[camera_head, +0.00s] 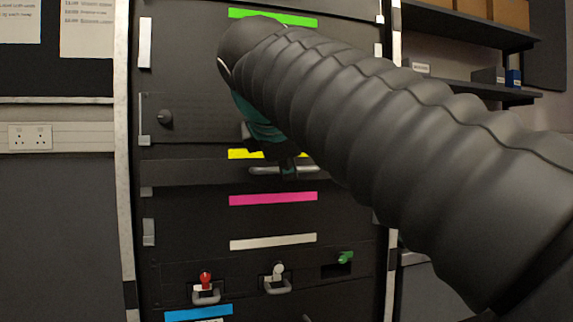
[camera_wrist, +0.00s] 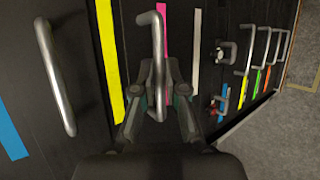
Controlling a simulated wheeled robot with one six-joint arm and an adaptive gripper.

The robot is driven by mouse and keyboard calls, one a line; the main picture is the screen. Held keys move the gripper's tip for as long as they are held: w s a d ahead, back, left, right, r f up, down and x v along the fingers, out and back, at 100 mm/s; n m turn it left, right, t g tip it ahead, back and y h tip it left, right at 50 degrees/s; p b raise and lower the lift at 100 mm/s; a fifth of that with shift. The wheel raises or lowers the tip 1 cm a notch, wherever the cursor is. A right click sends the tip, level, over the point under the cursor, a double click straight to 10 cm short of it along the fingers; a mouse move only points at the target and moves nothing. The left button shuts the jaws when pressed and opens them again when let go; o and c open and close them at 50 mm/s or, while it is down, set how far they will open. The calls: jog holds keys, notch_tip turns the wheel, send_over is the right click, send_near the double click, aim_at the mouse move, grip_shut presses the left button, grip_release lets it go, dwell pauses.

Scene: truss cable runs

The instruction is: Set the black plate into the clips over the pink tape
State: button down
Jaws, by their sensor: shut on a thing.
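The black plate (camera_head: 195,173) is a long, low strip across the dark rack, between the yellow tape (camera_head: 240,154) and the pink tape (camera_head: 272,199). It bears a metal bar handle (camera_head: 305,171). My gripper (camera_head: 288,170) is shut on this handle; my arm hides part of the right side. In the wrist view, my gripper (camera_wrist: 158,108) closes around the handle (camera_wrist: 157,45), with the yellow tape (camera_wrist: 111,65) to its left and the pink tape (camera_wrist: 163,35) behind it. Pale clips (camera_head: 149,232) show at the rack's left edge. I cannot tell whether the plate touches any clip.
Green tape (camera_head: 272,18) is above, white tape (camera_head: 272,241) and blue tape (camera_head: 198,313) below. Lower down, a red-topped latch (camera_head: 206,284), a white-topped latch (camera_head: 277,276) and a green knob (camera_head: 345,258) stick out. Another bar handle (camera_wrist: 56,78) is at the wrist view's left.

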jog(key=shift+w+a+p, duration=0.25)
jog(key=shift+w+p, duration=0.1)
jog(key=shift+w, duration=0.5)
jog(key=shift+w+a+p, duration=0.2)
jog(key=shift+w+p, duration=0.15)
jog(key=shift+w, duration=0.5)
jog(key=shift+f, duration=0.1)
jog(key=shift+b, duration=0.6)
jog(key=shift+w+a+f, duration=0.1)
jog(key=shift+f, duration=0.85)
dwell(2.8)
jog(key=c, duration=1.2)
grip_release()
jog(key=shift+o, duration=0.2)
